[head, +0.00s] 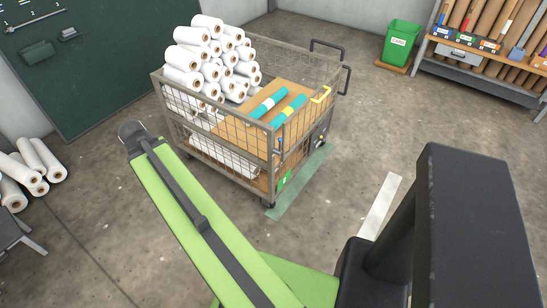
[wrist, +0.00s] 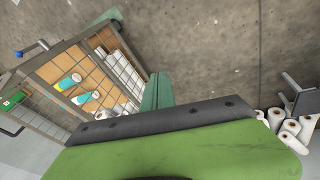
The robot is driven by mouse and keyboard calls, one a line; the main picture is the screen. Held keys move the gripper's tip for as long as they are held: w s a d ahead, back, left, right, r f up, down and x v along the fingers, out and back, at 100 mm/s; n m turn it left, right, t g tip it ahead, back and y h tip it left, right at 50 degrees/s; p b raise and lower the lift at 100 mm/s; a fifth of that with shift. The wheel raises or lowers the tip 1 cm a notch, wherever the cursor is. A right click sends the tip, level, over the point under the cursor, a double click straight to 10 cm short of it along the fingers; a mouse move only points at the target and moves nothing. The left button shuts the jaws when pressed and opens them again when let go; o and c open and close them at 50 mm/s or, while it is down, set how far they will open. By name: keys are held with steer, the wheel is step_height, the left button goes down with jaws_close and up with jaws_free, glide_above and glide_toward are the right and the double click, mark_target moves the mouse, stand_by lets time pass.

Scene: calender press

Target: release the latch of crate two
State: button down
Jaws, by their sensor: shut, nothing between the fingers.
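The wheeled mesh crate (head: 217,150) stands in the middle of the head view, holding white rolls and two teal-and-yellow rolls on brown board. I cannot read whether it is crate two.
White rolls (head: 44,159) lie on the floor at the left. A green bin (head: 401,42) and a rack of brown rolls (head: 500,25) stand at the back right. A green strip (head: 301,186) lies on the floor beside the crate. The floor right of the crate is largely clear.

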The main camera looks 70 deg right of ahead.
steer(key=s+d+f+m+g+h+b, duration=0.1)
steer(key=s+d+f+m+h+b, duration=0.1)
steer(key=s+d, duration=0.9)
steer(key=s+d+f+m+g+h+b, duration=0.1)
steer(key=s+d+f+m+b, duration=0.2)
steer(key=s+d, duration=0.8)
steer(key=d+b, duration=0.1)
steer(key=d, duration=0.4)
steer(key=shift+s+f+h+b, duration=0.35)
steer(key=shift+s+h, duration=0.05)
steer(key=shift+a, duration=0.1)
steer(key=b+x, duration=0.2)
steer(key=x, duration=0.1)
steer(key=s+b+x, duration=0.1)
steer(key=b+x, duration=0.2)
steer(key=x, duration=0.1)
steer(key=s+d+r+b+x, duration=0.1)
steer(key=b+x, duration=0.2)
steer(key=x, duration=0.1)
steer(key=shift+d, duration=0.1)
steer(key=shift+s+d, duration=0.45)
steer(key=shift+s, duration=0.15)
